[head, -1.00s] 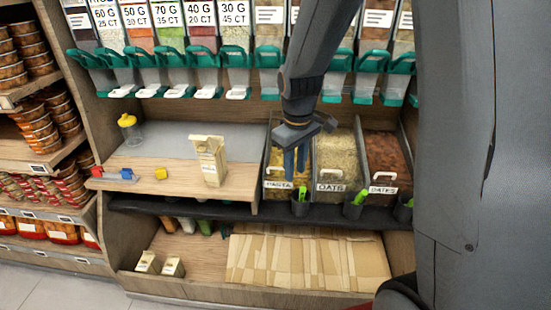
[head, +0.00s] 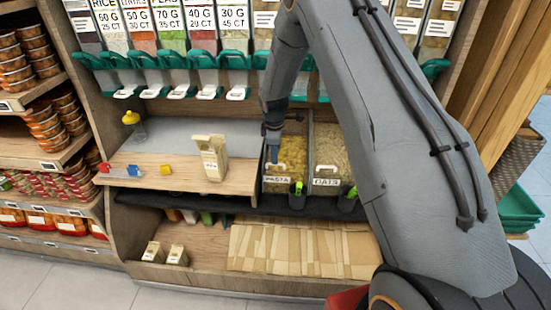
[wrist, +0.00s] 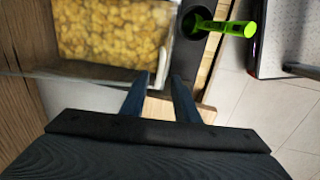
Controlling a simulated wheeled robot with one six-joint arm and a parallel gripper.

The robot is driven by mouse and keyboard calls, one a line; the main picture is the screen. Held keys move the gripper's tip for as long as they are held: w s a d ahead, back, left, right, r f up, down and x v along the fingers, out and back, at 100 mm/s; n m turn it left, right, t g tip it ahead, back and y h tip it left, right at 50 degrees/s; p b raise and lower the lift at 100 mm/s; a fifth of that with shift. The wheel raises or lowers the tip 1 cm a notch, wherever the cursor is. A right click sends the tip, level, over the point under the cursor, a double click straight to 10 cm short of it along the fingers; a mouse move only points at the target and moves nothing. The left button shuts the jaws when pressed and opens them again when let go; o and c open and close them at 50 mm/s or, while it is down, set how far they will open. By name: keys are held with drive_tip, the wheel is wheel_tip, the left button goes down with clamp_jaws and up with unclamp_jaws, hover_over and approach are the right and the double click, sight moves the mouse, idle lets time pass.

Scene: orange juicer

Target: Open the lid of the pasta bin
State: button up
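The pasta bin (head: 292,163) stands on the shelf with a white PASTA label (head: 277,180) on its front. A pale handle (head: 274,168) shows just above the label. Its clear lid looks down, with yellow pasta visible through it; the lid's edges are hard to make out. In the wrist view the pasta bin (wrist: 115,32) is at the upper left, beyond the fingers. My gripper (head: 273,153) is over the bin's front left part. Contact with the handle cannot be told.
The oats bin (head: 328,150) stands right of the pasta bin. Dark cups with green scoops (head: 297,188) hang in front. A carton (head: 210,158) stands on the wooden counter to the left. Dispensers with green levers (head: 201,60) line the wall above.

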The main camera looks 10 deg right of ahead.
sight(275, 172)
drive_tip(key=shift+w+d+f+p, duration=0.1)
drive_tip(key=shift+w+f+p, duration=0.05)
drive_tip(key=shift+f, duration=0.7)
drive_tip(key=shift+w+f+p, duration=0.15)
drive_tip(key=shift+f, duration=0.7)
drive_tip(key=shift+c, duration=0.3)
clamp_jaws()
